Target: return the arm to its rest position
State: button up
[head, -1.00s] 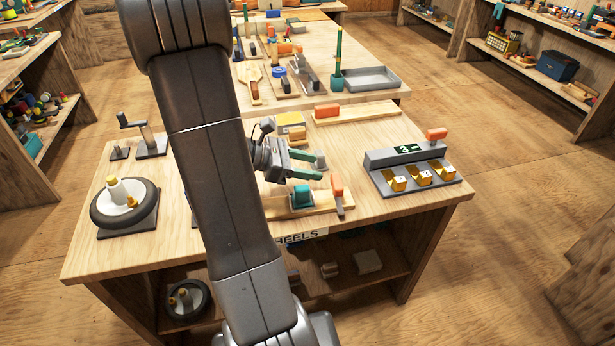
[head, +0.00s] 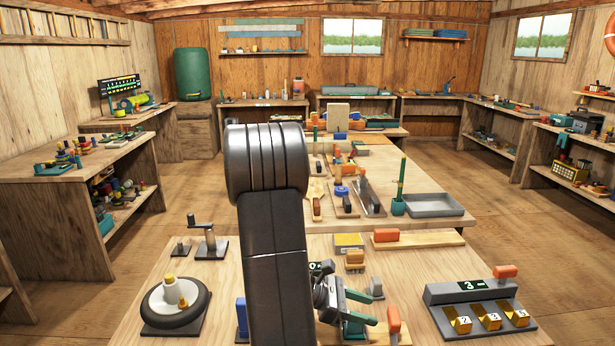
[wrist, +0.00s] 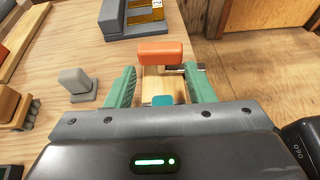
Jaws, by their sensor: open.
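My arm (head: 276,250) rises through the middle of the head view. My gripper (head: 369,308), with green fingers, is over the near workbench, left of an orange-handled tool (head: 394,322). In the wrist view my gripper (wrist: 160,86) is open, its fingers wide apart, with nothing clasped. The orange handle (wrist: 167,52) shows just beyond and between the fingertips. A teal block (wrist: 162,100) shows between the fingers, nearer the palm; its base is hidden by my gripper.
The near workbench (head: 215,275) holds a wheel on a stand (head: 175,305) at left and a grey counter box with yellow bins (head: 475,300) at right. A small grey block (head: 376,289) stands close to my gripper. Behind are a grey tray (head: 433,205) and several tools.

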notch_tip(320, 180, down, 5)
jog(key=shift+r, duration=0.5)
jog(key=shift+f, duration=0.1)
